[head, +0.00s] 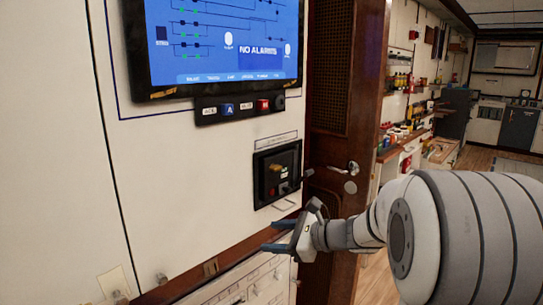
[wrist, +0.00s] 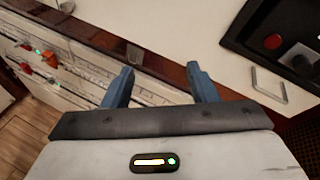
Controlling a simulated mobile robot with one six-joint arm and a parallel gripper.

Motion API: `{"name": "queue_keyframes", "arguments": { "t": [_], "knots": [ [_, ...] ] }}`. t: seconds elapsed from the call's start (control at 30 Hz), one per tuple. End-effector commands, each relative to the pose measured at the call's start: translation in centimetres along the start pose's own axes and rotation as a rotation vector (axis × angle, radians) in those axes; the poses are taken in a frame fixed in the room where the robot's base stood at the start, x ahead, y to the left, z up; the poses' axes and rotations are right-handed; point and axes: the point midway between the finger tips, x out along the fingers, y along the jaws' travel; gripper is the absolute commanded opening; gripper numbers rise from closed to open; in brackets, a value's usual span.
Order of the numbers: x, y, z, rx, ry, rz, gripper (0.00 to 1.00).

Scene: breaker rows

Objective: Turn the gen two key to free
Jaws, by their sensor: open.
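A black recessed panel (head: 262,189) is set in the white wall below the screen. It holds a small yellow-brown handle or key (head: 277,168) and a small red part below it. Its labels are too small to read, so I cannot tell which part is the gen two key or how it is set. My gripper (head: 274,235), with blue fingers, is open and empty, below the panel and apart from it. In the wrist view, my gripper (wrist: 160,72) points at the wooden ledge; the panel's corner with a red button (wrist: 272,42) shows at upper right.
A metal loop handle (wrist: 269,86) sticks out just below the panel. A wooden ledge (wrist: 80,32) runs under it, above white drawers. A screen (head: 225,40) and a button strip (head: 240,107) are above. A wooden door (head: 335,190) is at right.

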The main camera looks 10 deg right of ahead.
Motion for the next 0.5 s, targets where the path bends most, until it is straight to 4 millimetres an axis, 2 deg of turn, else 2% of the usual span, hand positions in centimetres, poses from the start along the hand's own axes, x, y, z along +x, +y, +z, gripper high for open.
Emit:
{"name": "queue_keyframes", "arguments": {
  "t": [0.03,0.1,0.2,0.33,0.5],
  "knots": [
    [-1.3,-3.4,2.7,0.080,-0.043,-0.067,0.53],
    [-2.4,-6.6,4.2,0.177,-0.105,-0.150,0.53],
    [-3.9,-10.3,5.5,0.282,-0.179,-0.245,0.53],
    [-5.2,-13.1,6.3,0.361,-0.242,-0.318,0.53],
    [-4.8,-14.4,6.6,0.389,-0.268,-0.343,0.53]
  ]
}}
